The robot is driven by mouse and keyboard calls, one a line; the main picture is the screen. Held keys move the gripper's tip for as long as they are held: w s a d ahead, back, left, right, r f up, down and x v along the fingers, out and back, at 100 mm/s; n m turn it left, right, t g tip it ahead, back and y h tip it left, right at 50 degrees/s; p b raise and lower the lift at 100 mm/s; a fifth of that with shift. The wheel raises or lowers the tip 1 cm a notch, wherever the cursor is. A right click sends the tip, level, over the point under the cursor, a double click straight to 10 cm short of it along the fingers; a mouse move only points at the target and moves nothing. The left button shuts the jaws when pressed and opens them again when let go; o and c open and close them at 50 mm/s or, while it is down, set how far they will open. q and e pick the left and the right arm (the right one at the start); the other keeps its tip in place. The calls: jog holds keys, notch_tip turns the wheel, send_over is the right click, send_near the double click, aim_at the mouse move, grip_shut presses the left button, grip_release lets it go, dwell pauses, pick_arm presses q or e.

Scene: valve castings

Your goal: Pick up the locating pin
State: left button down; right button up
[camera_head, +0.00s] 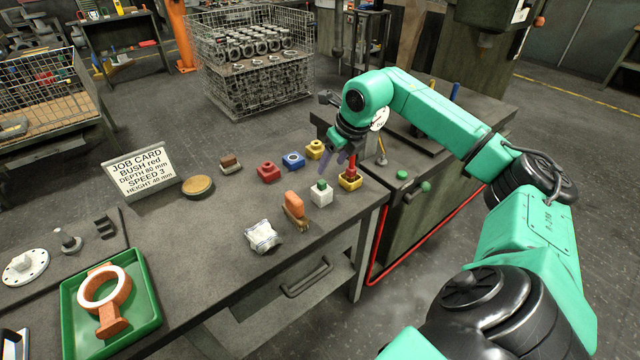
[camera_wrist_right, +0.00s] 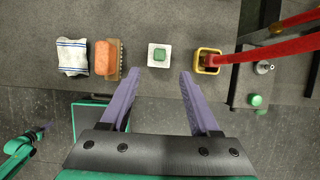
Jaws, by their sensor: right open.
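My right gripper (camera_head: 335,160) hangs open over the right end of the workbench. In the right wrist view its purple fingers (camera_wrist_right: 155,82) are spread and empty, behind a white block with a green top (camera_wrist_right: 159,55); this block also shows in the head view (camera_head: 321,194). A yellow block (camera_head: 350,181) with a red upright part stands to the right; it also shows in the wrist view (camera_wrist_right: 207,61). I cannot tell for sure which thing is the locating pin. A small metal pin stands on the machine (camera_head: 381,158); a grey pin-like part (camera_head: 67,241) stands at far left.
An orange brush (camera_head: 295,210) and a folded cloth (camera_head: 262,237) lie left of the white block. Red (camera_head: 268,172), blue (camera_head: 293,160) and yellow (camera_head: 315,149) blocks stand behind. A job card (camera_head: 140,172) and green tray (camera_head: 148,320) are farther left.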

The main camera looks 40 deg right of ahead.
aim_at(322, 181)
jog(key=p+x, duration=0.2)
jog(key=x, duration=0.6)
jog(key=shift+w+f, duration=0.2)
jog(key=shift+f, duration=0.1)
jog(key=shift+w+f, duration=0.1)
jog(key=shift+f, duration=0.05)
pick_arm(q)
jog(key=shift+w+r, duration=0.25)
jog(key=shift+r, duration=0.95)
pick_arm(e)
grip_shut()
